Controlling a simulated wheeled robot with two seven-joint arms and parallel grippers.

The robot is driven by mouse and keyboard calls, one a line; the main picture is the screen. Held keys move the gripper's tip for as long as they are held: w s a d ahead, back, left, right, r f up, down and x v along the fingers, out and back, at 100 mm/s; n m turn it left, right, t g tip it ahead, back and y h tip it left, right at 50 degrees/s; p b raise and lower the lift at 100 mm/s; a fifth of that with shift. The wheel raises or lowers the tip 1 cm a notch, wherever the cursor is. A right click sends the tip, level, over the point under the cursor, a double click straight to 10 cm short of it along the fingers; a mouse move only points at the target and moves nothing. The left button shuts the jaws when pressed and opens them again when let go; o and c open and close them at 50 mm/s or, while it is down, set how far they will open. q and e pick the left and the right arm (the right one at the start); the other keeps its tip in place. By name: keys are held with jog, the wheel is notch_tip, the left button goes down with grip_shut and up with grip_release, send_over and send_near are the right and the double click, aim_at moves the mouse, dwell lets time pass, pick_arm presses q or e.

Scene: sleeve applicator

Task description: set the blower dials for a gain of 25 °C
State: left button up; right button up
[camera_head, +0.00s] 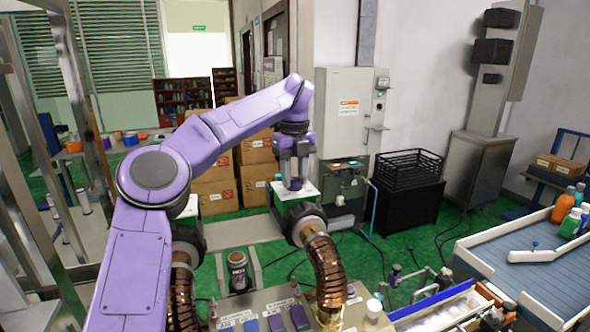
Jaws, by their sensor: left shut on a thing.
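My left gripper (293,172) points straight down, with its fingers shut on a small dark knob-like thing (293,184), apparently a blower dial. This dial stands on a white square plate (309,193) above a black blower (304,219) with a ribbed copper hose (326,272). Any pointer or scale is too small or too covered to read. A second ribbed copper hose (184,292) shows at the lower left; my left arm hides most of the unit there. My right gripper is not in view.
A bench panel (262,304) with labels and blue and purple blocks lies at the bottom. A dark can (238,272) stands behind it. A conveyor (530,262) with bottles is at the right. Stacked cartons (257,172) and a black crate (408,170) stand behind.

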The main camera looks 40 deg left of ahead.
pick_arm(q)
jog(key=m+p, duration=0.1)
jog(key=m, duration=0.2)
jog(key=shift+m+p, duration=0.35)
jog(key=shift+m, duration=0.05)
jog(key=m, duration=0.2)
jog(key=shift+f+m, duration=0.15)
jog(key=shift+m, duration=0.15)
jog(key=m, duration=1.1)
jog(key=shift+m, duration=0.4)
jog(key=m, duration=0.4)
jog(key=shift+m, duration=0.3)
jog(key=m, duration=1)
jog(key=shift+a+m, duration=0.1)
jog(key=shift+m, duration=2.1)
